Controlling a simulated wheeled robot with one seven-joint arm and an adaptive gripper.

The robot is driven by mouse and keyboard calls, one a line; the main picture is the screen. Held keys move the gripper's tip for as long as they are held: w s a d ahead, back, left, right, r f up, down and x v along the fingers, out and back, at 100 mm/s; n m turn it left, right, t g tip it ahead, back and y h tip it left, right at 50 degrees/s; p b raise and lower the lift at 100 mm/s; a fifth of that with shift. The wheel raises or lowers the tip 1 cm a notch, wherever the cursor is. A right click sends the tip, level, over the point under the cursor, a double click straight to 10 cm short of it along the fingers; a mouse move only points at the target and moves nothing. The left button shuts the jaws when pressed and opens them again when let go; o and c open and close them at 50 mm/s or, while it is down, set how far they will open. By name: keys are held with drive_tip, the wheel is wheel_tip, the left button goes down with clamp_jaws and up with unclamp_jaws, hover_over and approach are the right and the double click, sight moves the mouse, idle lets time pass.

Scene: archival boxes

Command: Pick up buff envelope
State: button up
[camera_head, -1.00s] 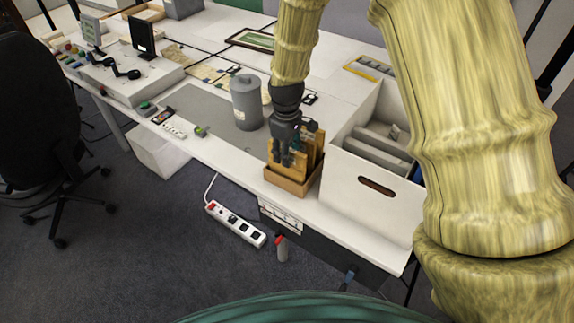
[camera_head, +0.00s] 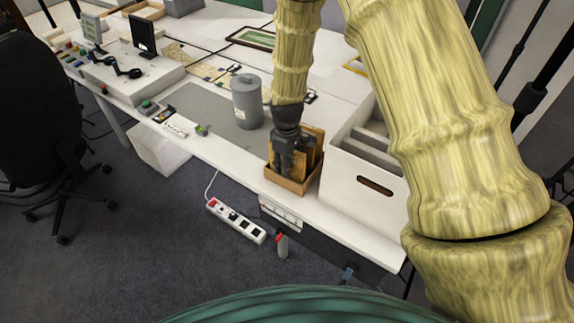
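Several buff envelopes (camera_head: 312,150) stand upright in a small open brown box (camera_head: 292,187) near the front edge of the desk. My gripper (camera_head: 284,172) points down into the front of this box, its fingers in front of and among the envelopes. The gripper hides part of the envelopes. The fingers are small and dark here, so I cannot tell whether they are open or closed on an envelope.
A large white archival box (camera_head: 365,190) with a handle slot stands just right of the brown box. A grey canister (camera_head: 247,100) stands to the left behind. The white desk (camera_head: 225,160) has some free room left of the brown box.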

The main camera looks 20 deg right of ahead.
clamp_jaws()
drive_tip(key=shift+r, duration=0.1)
